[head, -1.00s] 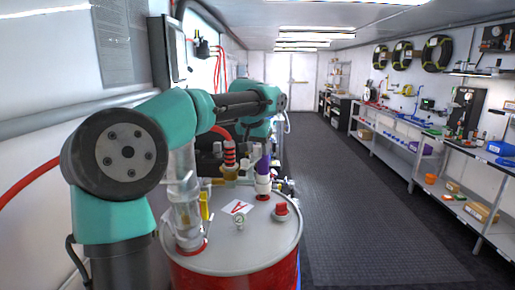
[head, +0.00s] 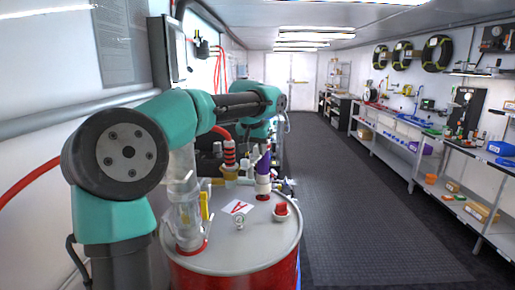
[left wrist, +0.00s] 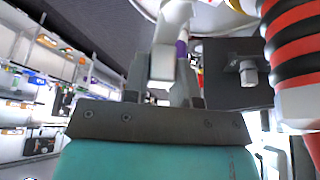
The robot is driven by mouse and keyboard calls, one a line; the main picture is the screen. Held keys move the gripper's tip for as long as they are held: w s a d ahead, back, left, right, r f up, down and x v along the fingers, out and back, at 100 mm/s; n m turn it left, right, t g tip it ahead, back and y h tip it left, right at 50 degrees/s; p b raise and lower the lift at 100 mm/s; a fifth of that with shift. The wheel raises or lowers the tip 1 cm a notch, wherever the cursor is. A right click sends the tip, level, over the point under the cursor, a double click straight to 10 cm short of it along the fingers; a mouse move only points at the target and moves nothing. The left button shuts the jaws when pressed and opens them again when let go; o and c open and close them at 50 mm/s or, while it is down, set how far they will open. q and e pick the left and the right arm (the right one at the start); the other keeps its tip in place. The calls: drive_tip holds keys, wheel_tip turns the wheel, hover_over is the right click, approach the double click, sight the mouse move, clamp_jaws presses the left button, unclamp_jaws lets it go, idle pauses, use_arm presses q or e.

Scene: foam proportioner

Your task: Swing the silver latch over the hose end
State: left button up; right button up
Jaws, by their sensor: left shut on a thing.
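My left gripper (left wrist: 164,88) is shut on a pale silver-grey piece (left wrist: 163,62), which looks like the silver latch. The piece sits between the two dark fingers in the left wrist view. The red-and-black ribbed hose end (left wrist: 293,45) is close by on the right of that view, apart from the fingers. In the head view the hose end (head: 229,153) stands upright behind the drum, above a yellowish fitting (head: 230,172). My left gripper is small and partly hidden there, so its grip cannot be made out. My right gripper is not in view.
A red drum (head: 235,262) with a grey lid stands in front. A clear tube (head: 187,215), a small gauge (head: 239,222), a red cap (head: 281,210) and a purple-topped white fitting (head: 263,182) are on it. The floor (head: 350,215) to the right is clear.

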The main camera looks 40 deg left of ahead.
use_arm(q)
drive_tip(key=d+m+h, duration=0.1)
drive_tip(key=m, duration=0.2)
drive_tip(key=d+m+h, duration=0.1)
drive_tip(key=d+m, duration=0.1)
drive_tip(key=m, duration=0.2)
drive_tip(key=d+m+h, duration=0.1)
drive_tip(key=m+h, duration=0.1)
drive_tip(key=m, duration=0.1)
drive_tip(key=shift+s+d+m+g, duration=0.15)
drive_tip(key=shift+s+m+g, duration=0.15)
drive_tip(key=shift+s, duration=0.1)
idle(0.4)
drive_tip(key=o, duration=0.9)
drive_tip(key=v, duration=1.7)
drive_tip(key=shift+r, duration=0.2)
